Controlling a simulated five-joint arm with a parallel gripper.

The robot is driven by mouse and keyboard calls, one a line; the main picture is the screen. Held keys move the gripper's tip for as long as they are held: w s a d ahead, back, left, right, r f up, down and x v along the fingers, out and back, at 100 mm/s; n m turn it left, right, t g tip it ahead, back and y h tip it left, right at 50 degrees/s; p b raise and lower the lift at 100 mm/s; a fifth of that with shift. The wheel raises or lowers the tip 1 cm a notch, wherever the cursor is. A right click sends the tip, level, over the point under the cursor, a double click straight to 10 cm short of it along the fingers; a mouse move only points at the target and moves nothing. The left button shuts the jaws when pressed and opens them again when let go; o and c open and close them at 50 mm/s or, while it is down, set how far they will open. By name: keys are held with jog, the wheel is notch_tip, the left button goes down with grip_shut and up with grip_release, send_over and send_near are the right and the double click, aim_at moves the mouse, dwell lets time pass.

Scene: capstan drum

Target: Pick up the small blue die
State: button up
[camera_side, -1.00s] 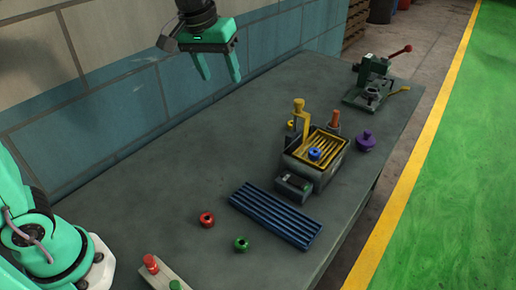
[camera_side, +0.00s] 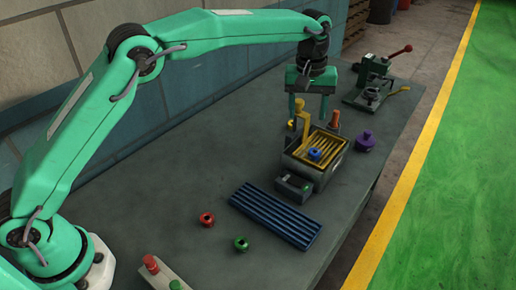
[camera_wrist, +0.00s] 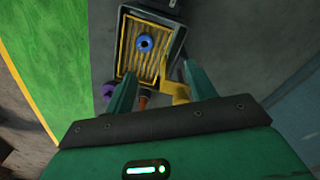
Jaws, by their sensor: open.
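The small blue die (camera_side: 314,154) is a round blue piece with a dark centre hole. It lies on the yellow slatted bed of a grey box-like machine (camera_side: 318,179). In the wrist view the die (camera_wrist: 145,43) sits near the middle of the yellow bed (camera_wrist: 138,70), beyond my fingertips. My gripper (camera_side: 310,118) is open and empty, pointing down above and behind the machine, apart from the die. In the wrist view the gripper's two green fingers (camera_wrist: 157,76) reach toward the machine's near edge.
A yellow post with an arm (camera_side: 301,124) and an orange-red knob (camera_side: 334,119) rise at the machine's back, close to my fingers. A purple piece (camera_side: 365,141) stands right. A blue ribbed rack (camera_side: 276,215), red die (camera_side: 207,219) and green die (camera_side: 241,243) lie in front.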

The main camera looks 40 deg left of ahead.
aim_at(315, 152)
jog(key=shift+n, duration=0.3)
jog(key=d+f, duration=0.1)
jog(key=f, duration=0.1)
jog(key=w+d+f, duration=0.1)
jog(key=f, duration=0.1)
jog(key=shift+w+d, duration=0.15)
jog(key=shift+d, duration=0.25)
jog(key=shift+f, duration=0.15)
jog(key=shift+f, duration=1.15)
jog(key=shift+f, duration=0.15)
jog(key=shift+d+f, duration=0.15)
jog(key=shift+f, duration=2.3)
jog(key=shift+c, duration=0.5)
